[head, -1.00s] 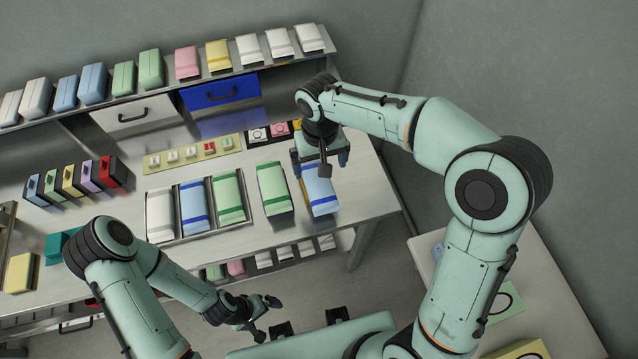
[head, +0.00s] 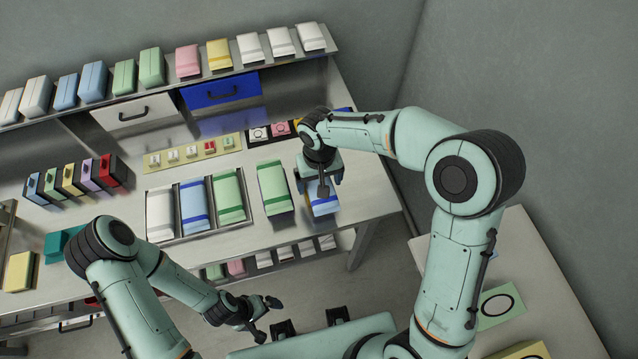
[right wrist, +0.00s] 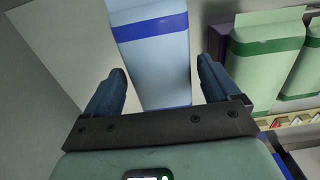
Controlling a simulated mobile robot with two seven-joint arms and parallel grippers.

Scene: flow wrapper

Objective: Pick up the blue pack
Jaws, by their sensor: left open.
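A light blue pack with dark blue bands (head: 323,207) lies at the right end of the metal bench, partly hidden under my right gripper (head: 320,184). In the right wrist view the blue pack (right wrist: 157,62) lies between the two dark fingers, with a visible gap on each side. The right gripper is open. My left gripper (head: 262,309) is open and empty in front of the bench, well away from the pack. A similar blue pack (head: 194,208) lies in the tray further left.
A green pack (head: 274,188) lies just left of the blue pack. The metal tray (head: 207,236) holds white, blue and green packs. A raised shelf (head: 180,87) of packs runs along the back. Small label blocks (head: 283,129) stand behind the right gripper.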

